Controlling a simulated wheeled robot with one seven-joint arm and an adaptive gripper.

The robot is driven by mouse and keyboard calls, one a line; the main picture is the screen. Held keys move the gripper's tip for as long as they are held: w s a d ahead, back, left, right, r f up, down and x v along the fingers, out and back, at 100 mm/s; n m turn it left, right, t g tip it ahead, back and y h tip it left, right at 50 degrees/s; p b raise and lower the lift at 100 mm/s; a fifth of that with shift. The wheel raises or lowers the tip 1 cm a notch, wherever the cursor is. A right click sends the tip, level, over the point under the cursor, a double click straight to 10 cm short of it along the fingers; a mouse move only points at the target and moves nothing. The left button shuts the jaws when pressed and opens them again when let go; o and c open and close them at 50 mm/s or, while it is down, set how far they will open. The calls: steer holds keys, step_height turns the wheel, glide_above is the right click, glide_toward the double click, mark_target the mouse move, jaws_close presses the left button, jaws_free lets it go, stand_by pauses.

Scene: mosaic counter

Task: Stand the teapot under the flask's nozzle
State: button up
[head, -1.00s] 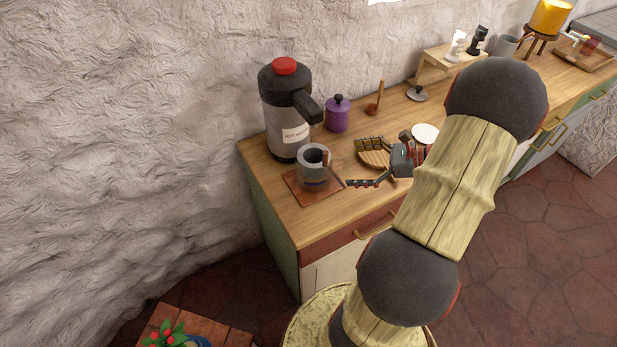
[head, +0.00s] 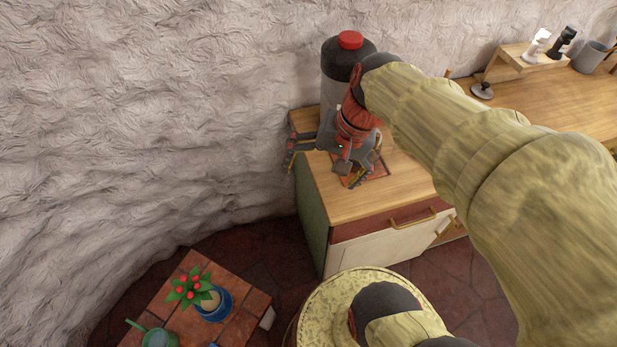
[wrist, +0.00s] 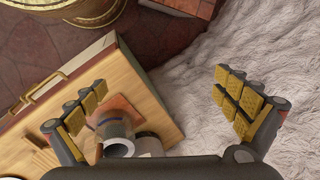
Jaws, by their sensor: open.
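The flask (head: 333,92), grey with a dark top and red button, stands at the counter's back left corner in the head view. My arm hides its nozzle. A grey, open-topped vessel with a blue band (wrist: 115,132) stands on a red-brown mat (wrist: 122,105) in the wrist view. In the head view my gripper hides it, and only part of the mat (head: 374,170) shows. A green vessel (head: 157,338), cut off at the bottom edge, may be the teapot. My gripper (head: 325,166) is open and empty, in front of the flask; its spread fingers also show in the wrist view (wrist: 160,88).
A tiled low table (head: 237,327) at bottom left holds a blue pot with a red-flowered plant (head: 210,298). The rough wall (head: 150,130) is close to my gripper's left. A wooden stand (head: 515,62) with shakers is at the right.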

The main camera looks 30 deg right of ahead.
steer(key=s+a+r+n+t+h, duration=0.2)
steer(key=s+a+r+n+t, duration=0.1)
steer(key=n, duration=0.5)
step_height(320, 180, up, 2)
steer(key=shift+s+a, duration=0.15)
steer(key=shift+a, duration=0.65)
steer(key=shift+d, duration=0.1)
